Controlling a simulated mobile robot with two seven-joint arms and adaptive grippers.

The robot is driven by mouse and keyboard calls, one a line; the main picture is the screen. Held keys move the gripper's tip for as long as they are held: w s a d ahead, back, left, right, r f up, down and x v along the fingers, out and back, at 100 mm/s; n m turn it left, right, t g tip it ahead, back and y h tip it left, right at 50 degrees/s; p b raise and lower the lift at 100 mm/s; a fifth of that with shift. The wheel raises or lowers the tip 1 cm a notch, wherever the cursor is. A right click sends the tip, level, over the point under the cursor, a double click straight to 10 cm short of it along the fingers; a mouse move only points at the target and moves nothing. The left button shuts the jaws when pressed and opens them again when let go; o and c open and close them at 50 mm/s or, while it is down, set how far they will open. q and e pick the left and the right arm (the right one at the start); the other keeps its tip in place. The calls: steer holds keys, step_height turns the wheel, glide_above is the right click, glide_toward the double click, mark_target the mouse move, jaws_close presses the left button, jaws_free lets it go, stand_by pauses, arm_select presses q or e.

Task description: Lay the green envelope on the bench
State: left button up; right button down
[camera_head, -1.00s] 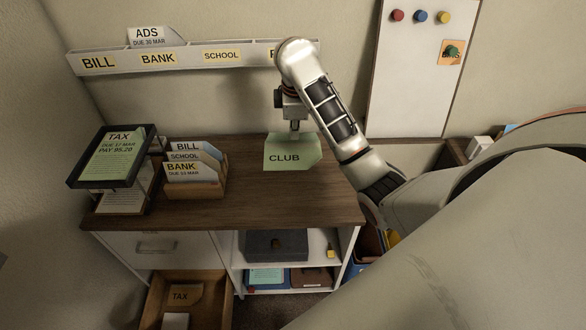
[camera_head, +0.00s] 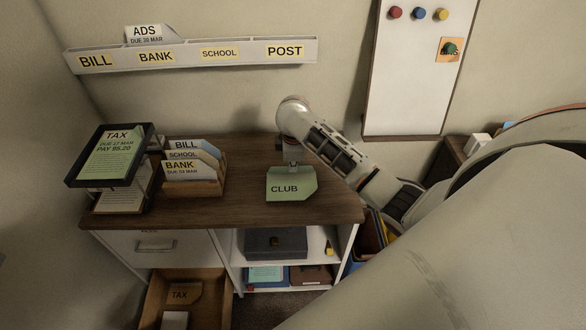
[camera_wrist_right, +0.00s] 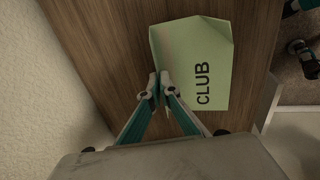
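The green envelope (camera_head: 291,184), marked CLUB, is at the right part of the wooden bench (camera_head: 245,208). In the right wrist view the envelope (camera_wrist_right: 192,60) is seen broadside over the wood, its lettering turned sideways. My right gripper (camera_head: 292,167) is at its far edge. In the wrist view the fingertips of that gripper (camera_wrist_right: 160,82) are closed together on the envelope's edge. I cannot tell whether the whole envelope touches the wood or is slightly tilted above it. My left gripper is not in view.
A tray stand with a TAX sheet (camera_head: 113,152) and a wooden letter holder (camera_head: 205,187) stand on the bench's left. A labelled wall rack (camera_head: 240,58) hangs behind. Bare wood lies between the holder and the envelope. An open drawer (camera_head: 207,292) juts out below.

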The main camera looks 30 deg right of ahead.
mark_target(293, 182)
steer(key=shift+f, duration=0.85)
steer(key=shift+f, duration=0.1)
steer(key=c, duration=2.3)
jaws_free()
steer(key=v, duration=1.2)
